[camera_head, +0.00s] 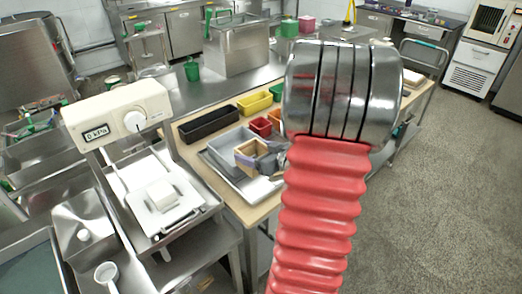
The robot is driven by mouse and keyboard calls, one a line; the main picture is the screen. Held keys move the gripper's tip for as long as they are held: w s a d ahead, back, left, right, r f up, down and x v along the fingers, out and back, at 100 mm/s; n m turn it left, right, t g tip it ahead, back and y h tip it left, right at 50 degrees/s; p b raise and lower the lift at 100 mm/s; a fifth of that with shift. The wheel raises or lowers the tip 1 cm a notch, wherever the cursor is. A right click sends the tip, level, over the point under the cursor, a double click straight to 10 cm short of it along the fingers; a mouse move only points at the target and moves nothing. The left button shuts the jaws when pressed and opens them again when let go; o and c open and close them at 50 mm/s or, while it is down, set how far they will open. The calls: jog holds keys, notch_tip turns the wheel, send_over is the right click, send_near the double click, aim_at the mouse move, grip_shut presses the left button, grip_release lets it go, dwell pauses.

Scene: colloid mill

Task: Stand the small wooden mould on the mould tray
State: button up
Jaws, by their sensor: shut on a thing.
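The small wooden mould (247,154), a pale open square box, shows near the middle of the view, over the shallow grey metal tray (232,178) on the wooden-topped table. My gripper (262,160) is shut on the mould at its right side. The gripper's grey fingers are small and partly hidden. I cannot tell whether the mould touches the tray or hangs just above it. The tray's right part is hidden.
Black (208,124), yellow (255,102) and red (261,127) bins stand behind the tray. A white device with a gauge (118,113) stands left of the table. A steel tank (236,45) is at the back. Open floor (455,170) lies to the right.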

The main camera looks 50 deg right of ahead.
jog(key=shift+s+d, duration=0.15)
jog(key=shift+s, duration=0.05)
jog(key=shift+w, duration=0.1)
jog(key=shift+w+f, duration=0.1)
jog(key=shift+f, duration=2.85)
jog(key=shift+f, duration=2.05)
jog(key=shift+f, duration=0.15)
